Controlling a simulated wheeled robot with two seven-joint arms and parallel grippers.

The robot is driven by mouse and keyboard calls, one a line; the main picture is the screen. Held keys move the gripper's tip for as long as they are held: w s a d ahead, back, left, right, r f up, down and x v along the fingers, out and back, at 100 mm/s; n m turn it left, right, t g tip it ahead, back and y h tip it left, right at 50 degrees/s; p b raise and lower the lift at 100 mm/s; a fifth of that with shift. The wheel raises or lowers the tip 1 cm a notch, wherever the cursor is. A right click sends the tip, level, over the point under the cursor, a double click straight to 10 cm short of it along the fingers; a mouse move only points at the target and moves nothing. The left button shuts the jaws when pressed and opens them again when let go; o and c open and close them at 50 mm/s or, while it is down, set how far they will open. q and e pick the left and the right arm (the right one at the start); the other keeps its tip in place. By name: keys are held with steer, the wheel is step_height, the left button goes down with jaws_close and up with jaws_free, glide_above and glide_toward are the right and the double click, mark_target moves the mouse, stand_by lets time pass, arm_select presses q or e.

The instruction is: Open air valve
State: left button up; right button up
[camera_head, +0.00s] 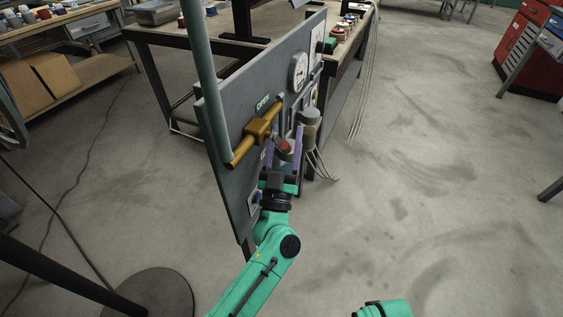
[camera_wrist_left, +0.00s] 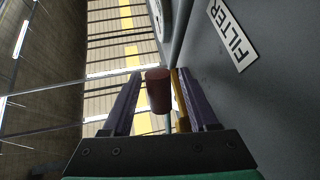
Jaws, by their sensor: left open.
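A grey upright panel (camera_head: 235,180) carries a gold valve-like fitting (camera_head: 262,130) at the end of a tall grey-green pipe (camera_head: 205,80). A red knob-like part (camera_head: 284,147) sits below and right of the fitting. My left gripper (camera_head: 284,142) is open in front of the panel, with its purple fingers on either side of the red part. In the left wrist view, a brownish-red cylinder (camera_wrist_left: 158,90) shows between the open fingers, with a yellow bar (camera_wrist_left: 180,100) close to the right finger. Contact cannot be told. My right gripper is out of view.
A round gauge (camera_head: 298,72) and a grey cylinder (camera_head: 311,118) are on the panel. A FILTER label (camera_wrist_left: 232,35) shows on it in the wrist view. A workbench (camera_head: 165,37) stands behind. Cables hang beside the panel.

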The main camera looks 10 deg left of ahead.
arm_select(q)
steer(key=v, duration=1.3)
steer(key=shift+s+b, duration=0.2)
steer(key=shift+b, duration=0.1)
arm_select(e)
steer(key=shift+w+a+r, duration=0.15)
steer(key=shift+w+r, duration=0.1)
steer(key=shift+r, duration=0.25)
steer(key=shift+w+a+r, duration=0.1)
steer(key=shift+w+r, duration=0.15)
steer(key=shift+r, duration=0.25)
